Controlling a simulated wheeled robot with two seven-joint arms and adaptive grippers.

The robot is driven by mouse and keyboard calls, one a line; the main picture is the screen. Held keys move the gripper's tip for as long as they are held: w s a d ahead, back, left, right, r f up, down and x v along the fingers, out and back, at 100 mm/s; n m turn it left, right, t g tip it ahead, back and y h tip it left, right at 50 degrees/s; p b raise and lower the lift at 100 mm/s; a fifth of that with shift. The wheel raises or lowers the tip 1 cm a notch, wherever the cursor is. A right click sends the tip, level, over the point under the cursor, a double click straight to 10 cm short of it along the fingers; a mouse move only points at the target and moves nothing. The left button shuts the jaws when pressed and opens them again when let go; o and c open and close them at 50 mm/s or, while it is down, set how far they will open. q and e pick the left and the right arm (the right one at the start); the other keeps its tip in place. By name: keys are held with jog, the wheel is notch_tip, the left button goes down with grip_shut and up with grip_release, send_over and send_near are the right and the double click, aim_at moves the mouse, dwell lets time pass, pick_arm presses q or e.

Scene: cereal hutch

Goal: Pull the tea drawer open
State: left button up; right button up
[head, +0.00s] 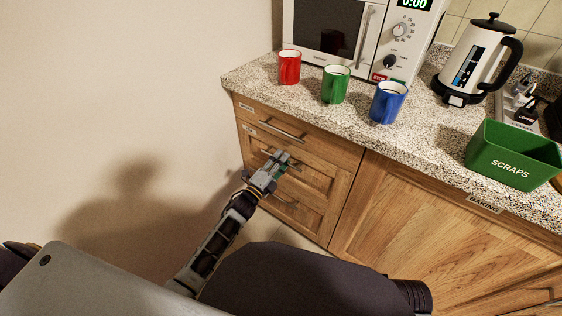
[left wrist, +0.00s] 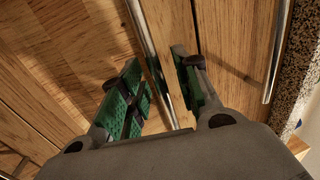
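A wooden cabinet has a stack of drawers below the counter's left end. Small labels on the drawer fronts are too small to read, so I cannot tell by text which is the tea drawer. My left gripper (head: 279,164) is at the middle drawer (head: 312,176), in front of its bar handle (head: 265,151). In the left wrist view my left gripper (left wrist: 162,88) is open, with the handle bar (left wrist: 149,47) between its green-padded fingers. Contact is not clear. The drawers look shut. My right gripper is not in view.
The top drawer's handle (head: 280,132) is just above; it also shows in the left wrist view (left wrist: 278,50). The speckled countertop (head: 262,84) holds red, green and blue mugs, a microwave, a kettle and a green scraps bin (head: 512,155). A plain wall stands left.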

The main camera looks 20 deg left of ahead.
pick_arm(q)
jog(key=shift+w, duration=0.1)
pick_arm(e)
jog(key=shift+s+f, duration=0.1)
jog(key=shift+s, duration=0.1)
pick_arm(q)
grip_shut()
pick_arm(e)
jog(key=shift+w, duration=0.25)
